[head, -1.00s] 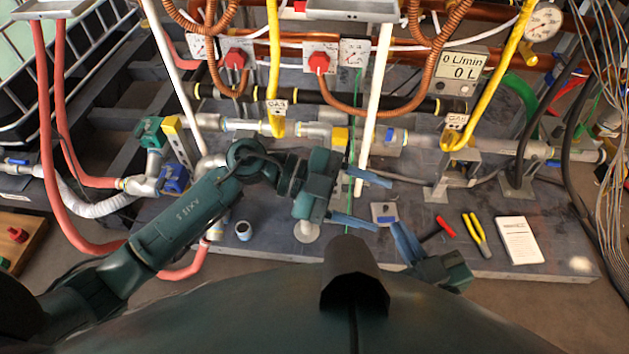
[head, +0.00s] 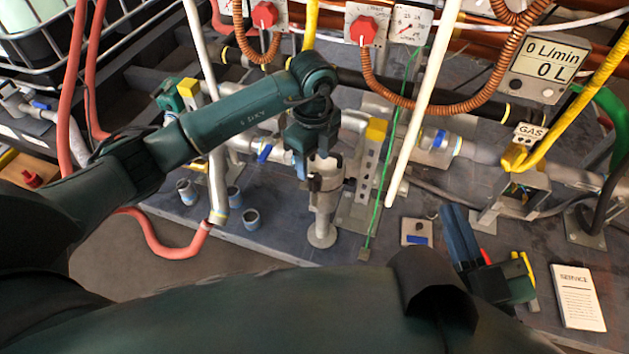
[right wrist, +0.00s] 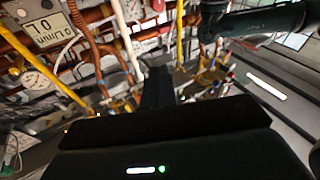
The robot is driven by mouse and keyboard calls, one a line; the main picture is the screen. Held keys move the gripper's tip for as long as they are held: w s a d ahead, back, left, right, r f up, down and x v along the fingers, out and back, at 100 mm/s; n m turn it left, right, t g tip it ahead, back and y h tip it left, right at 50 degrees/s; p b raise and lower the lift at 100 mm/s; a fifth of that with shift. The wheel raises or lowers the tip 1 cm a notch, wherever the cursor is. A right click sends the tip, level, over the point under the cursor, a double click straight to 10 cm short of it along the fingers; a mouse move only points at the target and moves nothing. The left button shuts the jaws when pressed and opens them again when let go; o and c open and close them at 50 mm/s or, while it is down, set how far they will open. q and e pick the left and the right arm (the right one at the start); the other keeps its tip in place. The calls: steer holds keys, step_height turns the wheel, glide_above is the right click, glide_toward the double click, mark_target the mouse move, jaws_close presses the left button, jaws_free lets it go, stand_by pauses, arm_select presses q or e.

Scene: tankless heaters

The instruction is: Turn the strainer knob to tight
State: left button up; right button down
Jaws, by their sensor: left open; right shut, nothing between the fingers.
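A grey upright fitting with a dark ribbed collar (head: 323,186) stands on a round foot, in the middle of the head view. It looks like the strainer, but I cannot read any tight mark on its knob. My left gripper (head: 303,163) is at the top of this fitting, pointing down. One blue finger shows beside its upper left side; the other is not clear. The gripper is open, and I cannot tell whether it touches the fitting. My right gripper (head: 462,238) is shut and empty at lower right; its dark fingers also show in the right wrist view (right wrist: 157,88).
A white sloping pipe (head: 422,110) and a green cord (head: 388,165) pass right of the fitting. A yellow-topped bracket (head: 369,160) stands close beside it. Loose grey cups (head: 251,218) lie at left. A service booklet (head: 577,297) lies at right.

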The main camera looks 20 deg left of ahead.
mark_target(314, 176)
arm_select(q)
step_height(314, 176, down, 7)
steer(key=shift+r+b, duration=0.2)
steer(key=shift+b, duration=0.85)
arm_select(e)
steer(key=shift+w+a+f+m, duration=0.1)
steer(key=shift+a+f+m, duration=0.1)
steer(key=shift+m, duration=0.1)
steer(key=shift+r, duration=0.3)
arm_select(q)
steer(key=shift+c, duration=0.7)
steer(key=c, duration=0.8)
steer(key=shift+c, duration=0.2)
arm_select(e)
steer(key=shift+f, duration=0.2)
